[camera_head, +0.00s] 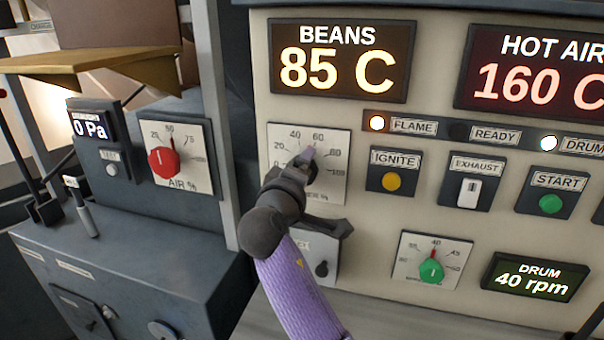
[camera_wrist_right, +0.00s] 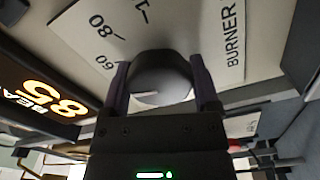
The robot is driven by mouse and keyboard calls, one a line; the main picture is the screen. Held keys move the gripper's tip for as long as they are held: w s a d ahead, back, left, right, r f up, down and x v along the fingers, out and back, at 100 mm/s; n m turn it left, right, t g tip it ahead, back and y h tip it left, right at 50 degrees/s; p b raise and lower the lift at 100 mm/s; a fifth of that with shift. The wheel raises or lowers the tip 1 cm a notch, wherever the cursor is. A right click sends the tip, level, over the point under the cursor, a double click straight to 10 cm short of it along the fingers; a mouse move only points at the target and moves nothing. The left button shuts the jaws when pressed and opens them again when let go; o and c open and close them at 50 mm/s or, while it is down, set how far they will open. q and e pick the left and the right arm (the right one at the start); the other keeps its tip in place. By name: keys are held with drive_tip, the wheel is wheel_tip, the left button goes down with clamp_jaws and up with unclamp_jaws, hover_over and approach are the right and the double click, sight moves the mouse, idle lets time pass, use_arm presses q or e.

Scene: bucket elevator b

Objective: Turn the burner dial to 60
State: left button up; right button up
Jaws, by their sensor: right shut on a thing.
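The burner dial's scale plate (camera_head: 337,185) is cream, with marks from 0 up past 80, on the panel below the beans display. My right gripper (camera_head: 308,165) reaches the dial from below and covers most of its knob in the head view. In the right wrist view the dark round knob (camera_wrist_right: 162,75) sits between the two purple fingers of my right gripper (camera_wrist_right: 162,82), which is shut on it. A pale mark shows on the knob's near side. The pointer's reading is not clear, as fingers hide part of it. My left gripper is not in view.
Right of the dial are the ignite button (camera_head: 391,181), the exhaust switch (camera_head: 469,193) and the start button (camera_head: 550,203). A green-knobbed dial (camera_head: 431,270) is lower right. A red-knobbed air dial (camera_head: 163,161) is on the left unit. The beans display (camera_head: 340,60) reads 85 C.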

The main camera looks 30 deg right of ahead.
drive_tip(key=shift+f+m, duration=0.15)
drive_tip(key=shift+m, duration=0.35)
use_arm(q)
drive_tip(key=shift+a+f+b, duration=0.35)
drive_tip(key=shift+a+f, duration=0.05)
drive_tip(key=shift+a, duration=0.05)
use_arm(e)
drive_tip(key=shift+m, duration=0.6)
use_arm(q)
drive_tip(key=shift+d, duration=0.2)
use_arm(e)
drive_tip(key=o, duration=1.1)
drive_tip(key=shift+s+a, duration=0.15)
drive_tip(key=shift+a, duration=0.1)
use_arm(q)
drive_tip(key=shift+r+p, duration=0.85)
drive_tip(key=shift+p, duration=0.05)
use_arm(e)
drive_tip(key=v, duration=0.9)
drive_tip(key=shift+s+a, duration=0.15)
drive_tip(key=shift+s, duration=0.05)
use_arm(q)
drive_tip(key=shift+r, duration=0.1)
use_arm(e)
drive_tip(key=shift+r, duration=0.2)
